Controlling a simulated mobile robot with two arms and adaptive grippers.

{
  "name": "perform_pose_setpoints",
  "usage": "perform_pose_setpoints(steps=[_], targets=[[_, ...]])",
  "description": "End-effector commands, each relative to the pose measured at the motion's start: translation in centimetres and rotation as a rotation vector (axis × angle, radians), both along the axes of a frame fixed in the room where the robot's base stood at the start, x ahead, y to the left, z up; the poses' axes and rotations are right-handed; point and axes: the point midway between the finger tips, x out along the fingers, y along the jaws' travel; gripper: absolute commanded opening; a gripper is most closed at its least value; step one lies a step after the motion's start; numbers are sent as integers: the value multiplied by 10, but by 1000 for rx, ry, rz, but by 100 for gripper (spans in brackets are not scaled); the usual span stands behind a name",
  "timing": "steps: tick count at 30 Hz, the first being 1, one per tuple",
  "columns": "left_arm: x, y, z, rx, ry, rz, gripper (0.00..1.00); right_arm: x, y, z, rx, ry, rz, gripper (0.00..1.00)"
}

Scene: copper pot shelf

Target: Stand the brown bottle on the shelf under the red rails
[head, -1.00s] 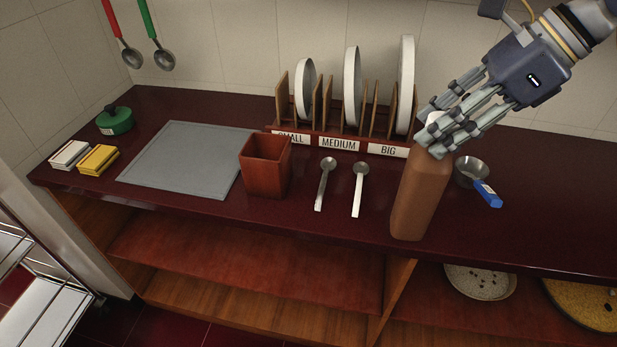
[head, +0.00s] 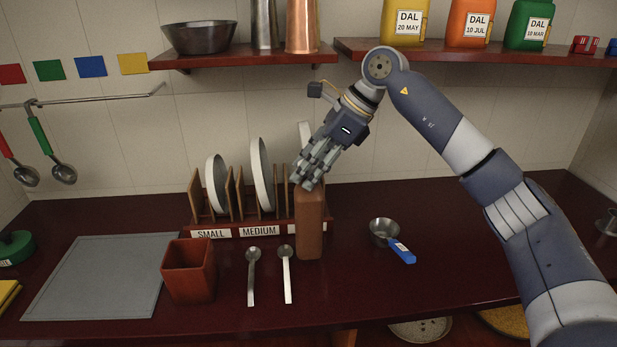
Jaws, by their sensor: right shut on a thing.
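The brown bottle (head: 310,228) is upright, in front of the right end of the plate rack, and hides the rack's right label. My right gripper (head: 307,181) is shut on the top of the bottle from above, its fingers covering the neck. I cannot tell whether the bottle's base touches the counter. Two wall shelves show: the left shelf (head: 240,59) and the right shelf (head: 480,53). No red rails can be made out. My left gripper is not in view.
The plate rack (head: 250,229) stands behind two spoons (head: 252,275) and a red-brown square pot (head: 188,270). A metal cup with a blue handle (head: 384,232) lies to the right. Pots stand on the left shelf; DAL canisters (head: 470,22) stand on the right shelf. The counter's right side is mostly clear.

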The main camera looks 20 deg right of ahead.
Motion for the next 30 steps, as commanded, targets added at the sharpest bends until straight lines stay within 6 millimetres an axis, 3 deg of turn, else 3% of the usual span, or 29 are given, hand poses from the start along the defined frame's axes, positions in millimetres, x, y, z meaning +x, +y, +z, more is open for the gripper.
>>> perform_pose_setpoints(steps=[8,19,20,22,30], targets=[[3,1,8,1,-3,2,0,-1,0,-32,1,4,1,0],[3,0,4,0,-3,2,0,0,0,-38,1,0,1,0],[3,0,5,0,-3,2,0,0,0,-38,1,0,1,41],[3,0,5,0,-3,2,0,0,0,-37,1,0,1,57],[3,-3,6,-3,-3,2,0,-1,0,-37,0,1,1,57]])
